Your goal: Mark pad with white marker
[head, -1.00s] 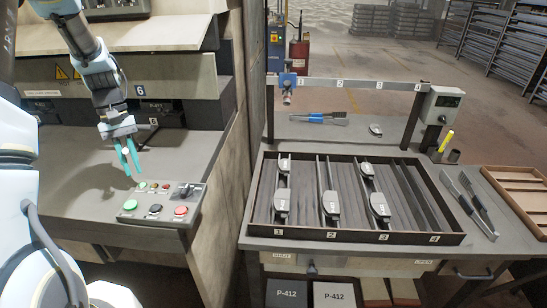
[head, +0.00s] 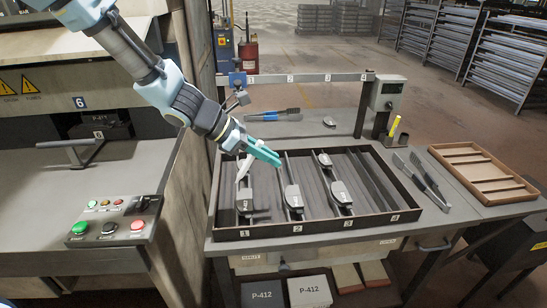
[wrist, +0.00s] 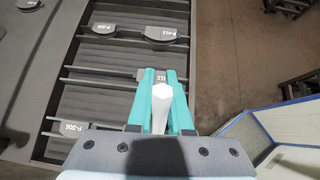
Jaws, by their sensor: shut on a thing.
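My gripper (head: 268,152) has teal fingers and is above the left end of the dark slotted tray (head: 330,228). It is shut on a white marker (wrist: 162,105), which shows between the fingers in the wrist view. In the head view the white marker (head: 243,168) slants down toward the dark pad (head: 244,202) in slot 1. I cannot tell whether its tip touches that pad. More dark pads with pale lettering lie in slot 2 (head: 292,197) and slot 3 (head: 340,193). Slot 4 looks empty.
A yellow marker (head: 394,125) stands in a holder at the back right. Tongs (head: 425,180) and a wooden tray (head: 482,172) lie to the right. A press with a button panel (head: 112,222) stands left.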

